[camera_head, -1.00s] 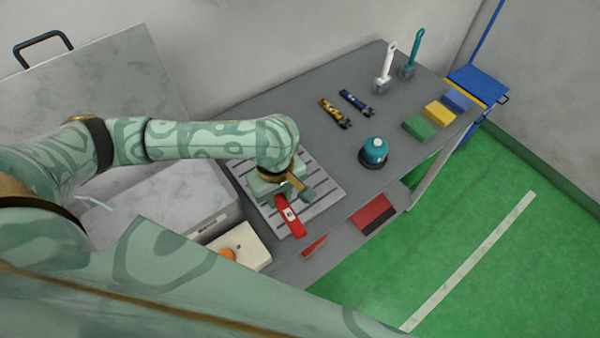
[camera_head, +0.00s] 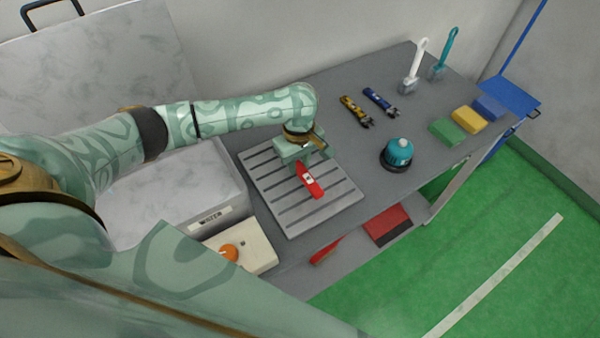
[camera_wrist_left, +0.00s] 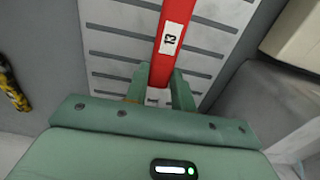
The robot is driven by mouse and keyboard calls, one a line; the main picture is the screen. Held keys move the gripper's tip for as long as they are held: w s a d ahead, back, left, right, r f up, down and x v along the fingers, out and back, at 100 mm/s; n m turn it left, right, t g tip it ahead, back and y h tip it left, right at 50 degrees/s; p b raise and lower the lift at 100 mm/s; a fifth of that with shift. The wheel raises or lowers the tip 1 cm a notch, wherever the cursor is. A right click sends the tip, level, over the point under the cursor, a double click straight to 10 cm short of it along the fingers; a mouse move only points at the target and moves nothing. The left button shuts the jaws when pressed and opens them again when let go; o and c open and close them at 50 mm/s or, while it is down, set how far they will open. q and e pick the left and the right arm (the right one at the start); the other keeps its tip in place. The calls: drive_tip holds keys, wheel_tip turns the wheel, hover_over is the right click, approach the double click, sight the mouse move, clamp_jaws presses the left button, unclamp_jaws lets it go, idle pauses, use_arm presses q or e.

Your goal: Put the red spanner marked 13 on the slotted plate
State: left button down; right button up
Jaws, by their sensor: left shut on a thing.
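The slotted plate (camera_wrist_left: 115,45) lies behind the spanner there. I cannot tell whether the spanner touches the plate. The spanner's far end is hidden by the gripper. My right gripper is not in view.
A teal-topped round device (camera_head: 398,154) stands right of the plate. Two brushes, white (camera_head: 414,66) and teal (camera_head: 444,54), stand at the back. An orange-buttoned box (camera_head: 240,249) is at the near left.

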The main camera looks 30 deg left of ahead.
sight(299, 163)
use_arm(q)
drive_tip(key=shift+w+a+f, duration=0.1)
drive_tip(key=shift+w+f, duration=0.25)
drive_tip(key=shift+f, duration=0.15)
wheel_tip(299, 163, down, 3)
drive_tip(key=b, duration=0.2)
drive_tip(key=shift+a+f+b, duration=0.1)
drive_tip(key=shift+f+b, duration=0.1)
drive_tip(key=shift+b, duration=0.1)
drive_tip(key=shift+r, duration=0.15)
drive_tip(key=c, duration=1.2)
unclamp_jaws()
drive_tip(key=shift+o, duration=0.2)
wheel_tip(299, 163, up, 12)
drive_tip(key=p, duration=0.6)
